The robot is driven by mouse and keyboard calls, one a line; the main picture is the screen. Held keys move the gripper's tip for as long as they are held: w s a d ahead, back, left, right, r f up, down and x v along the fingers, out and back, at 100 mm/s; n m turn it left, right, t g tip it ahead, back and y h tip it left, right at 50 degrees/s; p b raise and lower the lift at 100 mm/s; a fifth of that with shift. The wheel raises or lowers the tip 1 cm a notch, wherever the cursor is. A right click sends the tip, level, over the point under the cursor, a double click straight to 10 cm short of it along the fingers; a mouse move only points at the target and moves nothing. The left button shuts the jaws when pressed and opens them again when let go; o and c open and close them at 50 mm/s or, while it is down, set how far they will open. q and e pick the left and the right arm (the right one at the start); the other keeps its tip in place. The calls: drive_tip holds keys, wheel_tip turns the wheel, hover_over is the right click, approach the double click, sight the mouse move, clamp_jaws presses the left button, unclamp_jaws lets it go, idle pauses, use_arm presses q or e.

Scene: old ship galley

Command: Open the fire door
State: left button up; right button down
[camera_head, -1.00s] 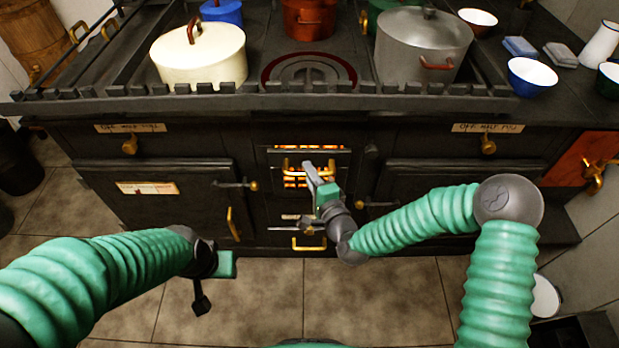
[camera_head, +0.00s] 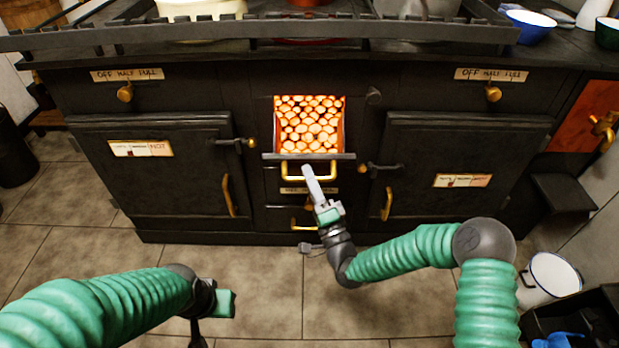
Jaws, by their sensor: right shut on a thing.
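The fire door (camera_head: 262,156) is folded down at the middle of the black stove, seen nearly edge-on. The firebox opening (camera_head: 309,124) above it shows glowing orange coals. The door's brass handle (camera_head: 287,171) hangs just below its edge. My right gripper (camera_head: 309,172) reaches up to this handle and is shut on it; the exact contact is small in the picture. My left gripper (camera_head: 212,310) is low at the left, over the floor and away from the stove. Its fingers show too poorly to tell their state.
Closed oven doors flank the firebox, left (camera_head: 150,190) and right (camera_head: 458,150), with projecting handles and latches. A drawer with a brass handle (camera_head: 303,225) lies below the fire door. A white bucket (camera_head: 551,275) stands on the floor at right. The tiled floor in front is largely clear.

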drive_tip(key=shift+s+f, duration=0.2)
drive_tip(key=shift+f, duration=0.2)
drive_tip(key=c, duration=1.4)
unclamp_jaws()
drive_tip(key=shift+r, duration=0.1)
drive_tip(key=p+v, duration=0.5)
drive_tip(key=v, duration=1.2)
drive_tip(key=shift+f, duration=0.25)
drive_tip(key=shift+w, duration=0.15)
